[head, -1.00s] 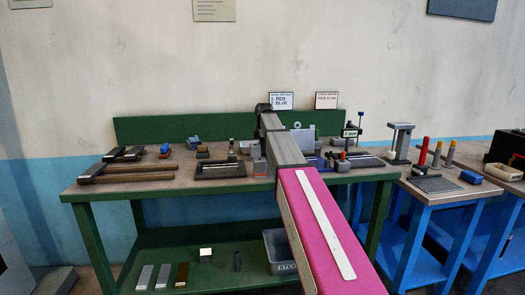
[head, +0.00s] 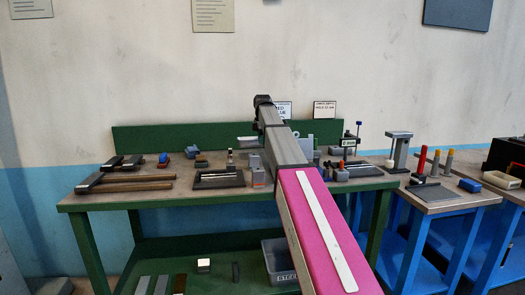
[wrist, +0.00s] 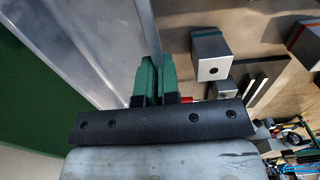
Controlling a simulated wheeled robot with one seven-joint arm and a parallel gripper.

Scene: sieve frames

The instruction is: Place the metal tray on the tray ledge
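In the wrist view the metal tray (wrist: 95,50) is a large grey sheet at the upper left, with a raised rim running down to my gripper (wrist: 158,82). The two green fingers are closed on that rim. In the head view my arm covers most of my gripper (head: 262,101) and the tray. A pale strip (head: 247,140) just left of the arm, over the back of the green bench, looks like part of the tray. I cannot pick out the tray ledge with certainty; it may be hidden behind my arm.
The green bench (head: 120,197) holds hammers (head: 125,182), a dark fixture (head: 218,178) and several small blocks. In the wrist view a grey block with a hole (wrist: 209,55) lies right of the fingers. A green backboard (head: 165,138) stands behind. Blue benches (head: 440,203) stand at right.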

